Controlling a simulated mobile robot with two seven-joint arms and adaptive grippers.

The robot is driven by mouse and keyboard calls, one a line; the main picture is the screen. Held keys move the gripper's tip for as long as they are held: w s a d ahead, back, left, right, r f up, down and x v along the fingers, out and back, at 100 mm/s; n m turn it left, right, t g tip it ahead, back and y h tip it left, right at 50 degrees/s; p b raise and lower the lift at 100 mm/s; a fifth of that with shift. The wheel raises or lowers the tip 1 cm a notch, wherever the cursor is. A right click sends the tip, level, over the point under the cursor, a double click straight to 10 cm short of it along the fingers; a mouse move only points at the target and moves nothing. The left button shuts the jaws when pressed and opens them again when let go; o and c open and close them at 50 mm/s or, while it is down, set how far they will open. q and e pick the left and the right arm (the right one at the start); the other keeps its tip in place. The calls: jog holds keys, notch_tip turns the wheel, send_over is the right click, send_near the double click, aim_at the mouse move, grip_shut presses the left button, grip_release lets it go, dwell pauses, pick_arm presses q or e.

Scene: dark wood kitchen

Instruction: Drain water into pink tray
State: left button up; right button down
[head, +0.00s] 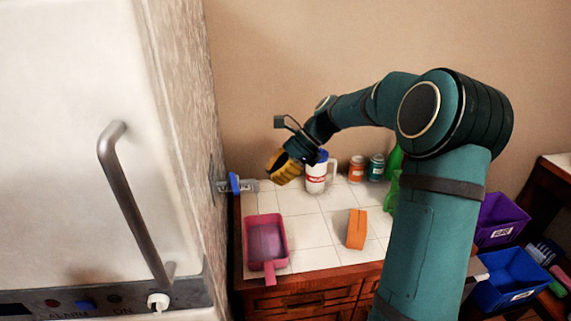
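The pink tray (280,245) is on the white tiled counter, at its front left, with its handle toward the front edge. Its inside looks greyish pink; I cannot tell whether it holds water. A metal tap (248,185) with a blue handle (234,183) sticks out of the side of the large white machine, above and behind the tray. My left gripper is out of view.
A white jug (316,180) with a blue lid, an orange can (356,170), a teal can (376,168) and green bottles stand at the back. An orange block (356,229) lies right of the tray. The white machine (70,150) fills the left; purple and blue bins (510,280) are at right.

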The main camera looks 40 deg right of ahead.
aim_at(234, 183)
jog(key=a+f, duration=0.1)
jog(key=w+a, duration=0.1)
jog(key=a, duration=0.1)
jog(key=w+a+f, duration=0.1)
jog(key=shift+a+f, duration=0.3)
jog(key=shift+w+a, duration=0.25)
jog(key=shift+a, duration=0.5)
jog(key=shift+w+a+p, duration=0.2)
jog(key=shift+a+p, duration=0.7)
jog(key=shift+p, duration=0.25)
jog(key=shift+a+r, duration=0.1)
jog(key=shift+d, duration=0.2)
